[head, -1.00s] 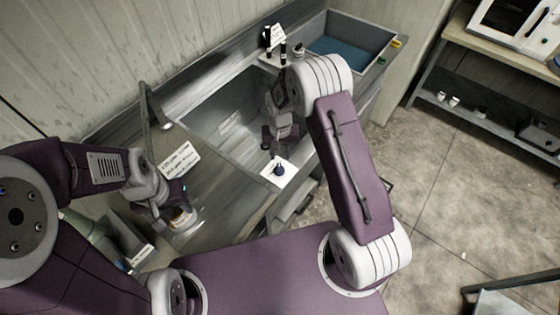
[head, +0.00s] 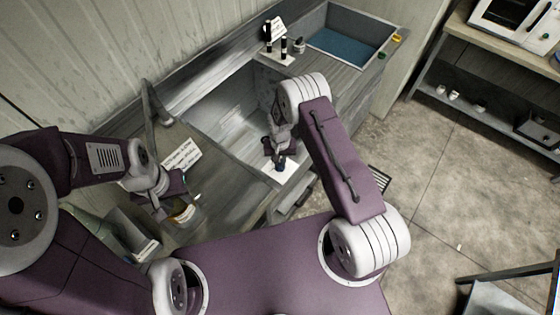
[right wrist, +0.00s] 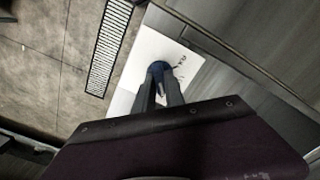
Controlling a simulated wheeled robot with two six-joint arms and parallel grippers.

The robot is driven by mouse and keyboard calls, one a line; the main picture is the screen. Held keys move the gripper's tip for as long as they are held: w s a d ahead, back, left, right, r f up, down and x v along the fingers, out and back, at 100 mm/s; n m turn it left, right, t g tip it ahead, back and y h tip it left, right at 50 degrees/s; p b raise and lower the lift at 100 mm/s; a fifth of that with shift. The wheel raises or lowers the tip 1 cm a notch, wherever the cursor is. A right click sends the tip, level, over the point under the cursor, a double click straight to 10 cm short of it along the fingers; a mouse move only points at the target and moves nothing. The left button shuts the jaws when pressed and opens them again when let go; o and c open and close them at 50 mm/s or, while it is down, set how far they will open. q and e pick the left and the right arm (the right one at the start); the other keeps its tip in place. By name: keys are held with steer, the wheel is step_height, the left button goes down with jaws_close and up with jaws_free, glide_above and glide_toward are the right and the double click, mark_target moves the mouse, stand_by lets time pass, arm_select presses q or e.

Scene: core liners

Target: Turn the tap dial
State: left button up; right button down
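The tap dial is a small blue knob (head: 280,166) on a white plate (head: 269,173) at the front edge of the sink. In the right wrist view the dial (right wrist: 159,68) shows just beyond the fingertips, partly covered by them. My right gripper (head: 280,158) points down at the dial. Its two fingers (right wrist: 159,88) have a narrow gap between them; contact with the dial is unclear. My left gripper (head: 176,205) is low over the left of the counter, by a small jar with an orange label (head: 184,213). Its fingers are too small to read.
The metal sink basin (head: 225,118) lies behind the dial, with a faucet (head: 150,105) at its left. A written card (head: 181,157) lies on the counter. Dark bottles (head: 283,46) and a blue-bottomed tub (head: 345,47) stand at the back. Floor at right is mostly clear.

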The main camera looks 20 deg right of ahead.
steer(key=shift+f+n+b, duration=0.15)
steer(key=shift+n+b, duration=0.65)
steer(key=n+b, duration=0.1)
steer(key=n, duration=0.1)
steer(key=shift+n+b, duration=0.3)
steer(key=shift+b, duration=0.1)
steer(key=n+b, duration=0.1)
steer(key=n, duration=0.2)
steer(key=shift+b, duration=0.4)
steer(key=shift+r+n+b, duration=0.2)
steer(key=shift+n+b, duration=0.25)
steer(key=shift+n, duration=0.75)
steer(key=c, duration=1.6)
jaws_free()
steer(key=shift+o, duration=1)
steer(key=shift+s, duration=0.15)
